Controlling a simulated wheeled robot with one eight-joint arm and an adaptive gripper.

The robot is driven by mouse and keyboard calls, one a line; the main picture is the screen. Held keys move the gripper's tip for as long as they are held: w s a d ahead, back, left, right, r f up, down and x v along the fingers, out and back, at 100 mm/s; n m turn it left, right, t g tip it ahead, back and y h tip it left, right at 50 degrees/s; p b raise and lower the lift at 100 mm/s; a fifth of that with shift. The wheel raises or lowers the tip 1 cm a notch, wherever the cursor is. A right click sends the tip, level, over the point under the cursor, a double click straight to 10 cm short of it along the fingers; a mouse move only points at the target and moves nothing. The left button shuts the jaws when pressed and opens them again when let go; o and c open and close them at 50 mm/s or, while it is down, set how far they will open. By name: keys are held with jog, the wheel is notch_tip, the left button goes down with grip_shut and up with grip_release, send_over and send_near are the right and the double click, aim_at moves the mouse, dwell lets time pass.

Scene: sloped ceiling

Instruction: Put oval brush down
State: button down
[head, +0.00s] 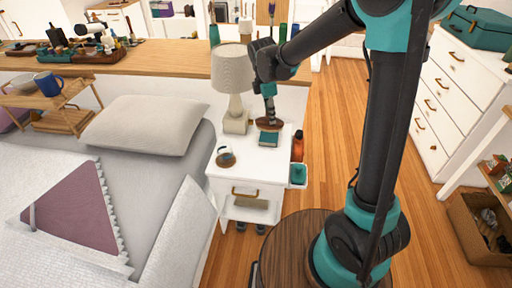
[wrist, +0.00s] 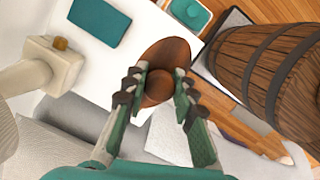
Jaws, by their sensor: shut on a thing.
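The oval brush (head: 268,125) has a brown wooden oval body with a round knob, and shows larger in the wrist view (wrist: 172,52). My gripper (head: 269,98) points down over the white nightstand (head: 238,178). In the wrist view its two fingers (wrist: 158,88) close on the brush's knob from both sides. The brush is above the nightstand top, near the teal book (head: 268,139). I cannot tell how large the gap below it is. Its underside is hidden.
A lamp (head: 234,75) stands close on the left of my gripper. A small cup-like item (head: 225,156) sits at the nightstand's front left. An orange bottle (head: 298,145) and a teal box (head: 298,174) are at its right side. Bare white top lies between.

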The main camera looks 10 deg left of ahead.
notch_tip(320, 180, down, 20)
jog(key=shift+a+r, duration=0.15)
dwell(0.4)
jog(key=c, duration=1.2)
grip_release()
notch_tip(320, 180, up, 12)
jog(key=a, duration=0.2)
jog(key=s+d+r+m+t+y, duration=0.1)
jog(key=s+d+r+m, duration=0.2)
jog(key=d, duration=0.4)
jog(key=s+d+r+m, duration=0.1)
jog(key=s+d+m, duration=0.3)
jog(key=d+m, duration=0.25)
jog(key=s+d+m+t, duration=0.1)
jog(key=s+d+m, duration=0.3)
jog(key=s+d+f+m, duration=0.1)
jog(key=s+d+m, duration=0.3)
jog(key=s+d+m+t, duration=0.1)
jog(key=s+d+m, duration=0.3)
jog(key=shift+s+f+m+t, duration=0.2)
jog(key=shift+f+m+t, duration=0.1)
jog(key=shift+f, duration=0.1)
